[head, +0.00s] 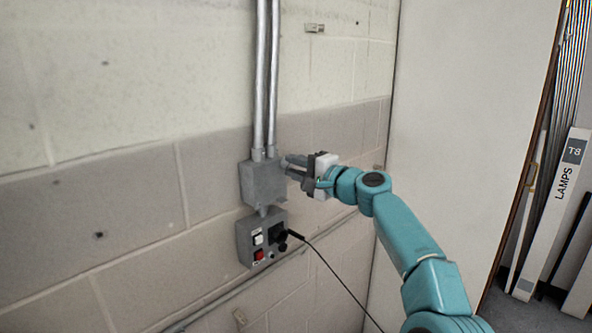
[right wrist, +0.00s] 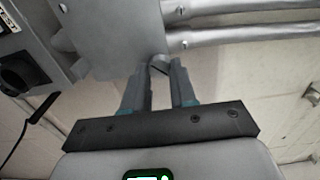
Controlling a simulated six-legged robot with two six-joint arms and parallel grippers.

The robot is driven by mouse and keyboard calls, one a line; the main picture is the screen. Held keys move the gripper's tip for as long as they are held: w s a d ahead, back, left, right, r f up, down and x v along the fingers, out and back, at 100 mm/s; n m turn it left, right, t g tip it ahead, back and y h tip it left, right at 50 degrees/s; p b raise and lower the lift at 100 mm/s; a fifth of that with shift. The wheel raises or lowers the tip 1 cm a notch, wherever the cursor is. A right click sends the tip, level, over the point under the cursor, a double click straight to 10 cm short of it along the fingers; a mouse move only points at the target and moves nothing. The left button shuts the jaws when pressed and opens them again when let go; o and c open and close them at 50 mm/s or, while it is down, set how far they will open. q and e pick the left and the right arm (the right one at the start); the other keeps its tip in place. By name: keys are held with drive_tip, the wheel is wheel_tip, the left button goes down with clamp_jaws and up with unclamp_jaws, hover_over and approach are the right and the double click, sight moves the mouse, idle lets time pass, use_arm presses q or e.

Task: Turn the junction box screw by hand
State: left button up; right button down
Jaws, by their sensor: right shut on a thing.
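The grey junction box (head: 262,185) is fixed to the block wall below two metal conduits. It also fills the upper left of the right wrist view (right wrist: 108,38). My right gripper (head: 287,166) reaches in from the right to the box's right side. In the right wrist view, its two fingers (right wrist: 161,68) close in at the box's edge on a small grey piece, which appears to be the junction box screw (right wrist: 158,61). The fingers hide most of the screw, so its turn angle cannot be told. My left gripper is not in view.
Two conduits (head: 267,80) rise above the box. A white panel (head: 460,120) stands right of the wall.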

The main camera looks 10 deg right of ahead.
drive_tip(key=n, duration=0.5)
drive_tip(key=shift+r, duration=0.1)
drive_tip(key=shift+b, duration=0.3)
idle(0.4)
drive_tip(key=c, duration=0.9)
unclamp_jaws()
drive_tip(key=b+v, duration=1.1)
drive_tip(key=v, duration=0.5)
drive_tip(key=shift+s, duration=0.2)
